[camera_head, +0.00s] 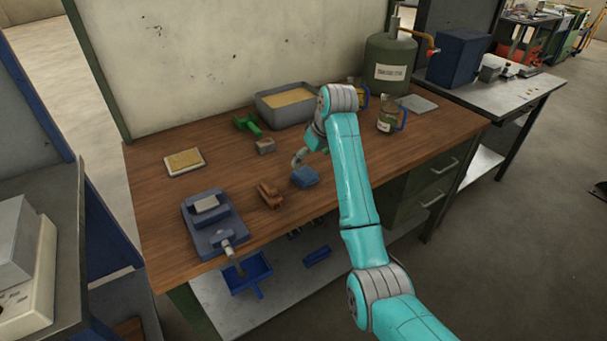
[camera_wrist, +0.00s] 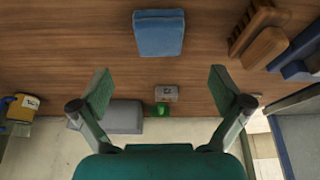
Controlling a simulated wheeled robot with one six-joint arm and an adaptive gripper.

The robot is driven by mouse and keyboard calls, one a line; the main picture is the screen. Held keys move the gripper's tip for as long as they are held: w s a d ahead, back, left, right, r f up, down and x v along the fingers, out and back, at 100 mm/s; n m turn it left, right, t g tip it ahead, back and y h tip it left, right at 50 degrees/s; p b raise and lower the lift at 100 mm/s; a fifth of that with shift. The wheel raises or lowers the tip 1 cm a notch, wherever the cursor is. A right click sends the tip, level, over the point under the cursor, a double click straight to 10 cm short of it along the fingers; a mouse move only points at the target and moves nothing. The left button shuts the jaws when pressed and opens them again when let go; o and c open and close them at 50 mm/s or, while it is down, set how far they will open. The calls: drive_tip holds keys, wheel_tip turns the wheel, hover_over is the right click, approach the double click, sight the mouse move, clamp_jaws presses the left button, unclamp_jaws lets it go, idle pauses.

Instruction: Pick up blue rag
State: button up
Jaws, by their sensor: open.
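The blue rag (camera_head: 306,176) is a folded, squarish cloth lying on the wooden workbench top (camera_head: 230,165). In the wrist view the rag (camera_wrist: 158,33) lies flat near the top middle, beyond my fingertips. My gripper (camera_wrist: 162,90) is open and empty, its two fingers spread wide with bare space between them. In the head view my gripper (camera_head: 299,158) shows only in part, just behind and left of the rag; my arm hides the rest. The gripper is apart from the rag.
Brown wooden brushes (camera_head: 269,193) and a blue vise (camera_head: 214,222) lie left of the rag. A grey sand tray (camera_head: 287,106), a green tool (camera_head: 247,124) and a small grey block (camera_head: 265,146) sit behind. A mug (camera_head: 387,118) stands at right.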

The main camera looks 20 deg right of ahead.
sight(305, 173)
drive_tip(key=shift+x, duration=4.2)
drive_tip(key=shift+s+d, duration=0.1)
drive_tip(key=c, duration=1.2)
